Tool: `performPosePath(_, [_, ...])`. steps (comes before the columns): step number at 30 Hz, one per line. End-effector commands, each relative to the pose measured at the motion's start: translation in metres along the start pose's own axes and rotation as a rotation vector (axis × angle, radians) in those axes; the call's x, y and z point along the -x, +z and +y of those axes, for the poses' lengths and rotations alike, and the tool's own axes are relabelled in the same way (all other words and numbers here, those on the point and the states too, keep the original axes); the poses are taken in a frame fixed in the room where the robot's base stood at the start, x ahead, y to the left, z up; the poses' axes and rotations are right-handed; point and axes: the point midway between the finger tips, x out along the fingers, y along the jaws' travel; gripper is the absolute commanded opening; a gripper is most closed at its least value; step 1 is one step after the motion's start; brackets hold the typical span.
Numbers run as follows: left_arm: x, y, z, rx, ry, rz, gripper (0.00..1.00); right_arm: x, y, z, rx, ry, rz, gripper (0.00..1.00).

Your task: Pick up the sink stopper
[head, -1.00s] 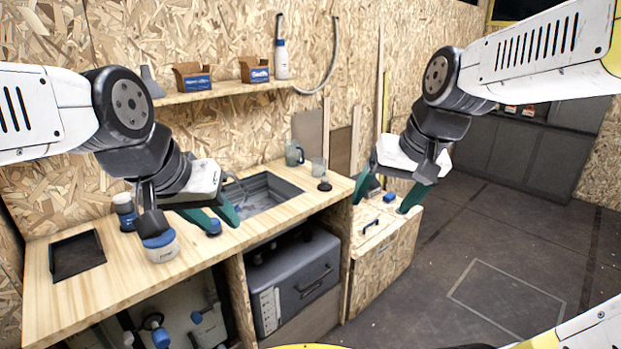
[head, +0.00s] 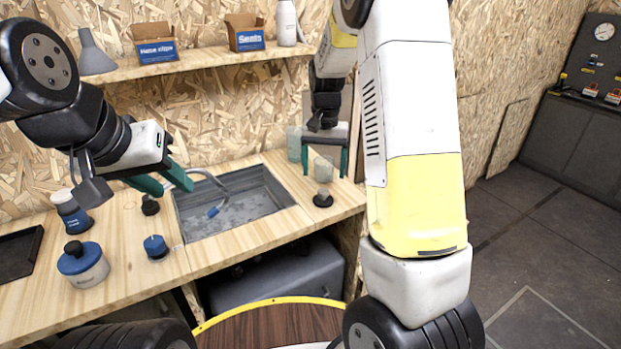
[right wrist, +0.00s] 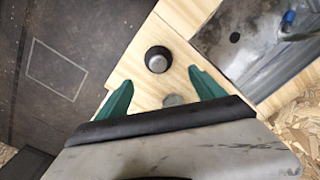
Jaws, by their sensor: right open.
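The sink stopper (head: 323,198), a black round base with a grey knob, appears to be the piece standing upright on the wooden counter right of the sink (head: 240,205). It also shows in the right wrist view (right wrist: 157,60), ahead of the fingertips. My right gripper (head: 325,160) is open and empty, with teal fingers pointing down above the counter, behind the stopper and apart from it. In the right wrist view my right gripper (right wrist: 161,85) has its fingers spread wide. My left gripper (head: 172,188) is open and empty over the sink's left side.
A clear cup (head: 324,170) stands just behind the stopper. A hose (head: 208,180) curves into the sink. A blue-lidded jar (head: 83,264), a blue knob piece (head: 155,247) and a black piece (head: 150,205) stand left of the sink. A shelf (head: 200,61) runs above.

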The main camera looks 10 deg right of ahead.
Motion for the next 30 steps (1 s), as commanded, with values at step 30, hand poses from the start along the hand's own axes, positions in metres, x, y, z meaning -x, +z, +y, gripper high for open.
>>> performPosePath(30, [0.0, 0.0, 0.0, 0.0, 0.0, 0.0, 0.36, -0.075, 0.009, 0.001, 0.0, -0.001, 0.0, 0.51])
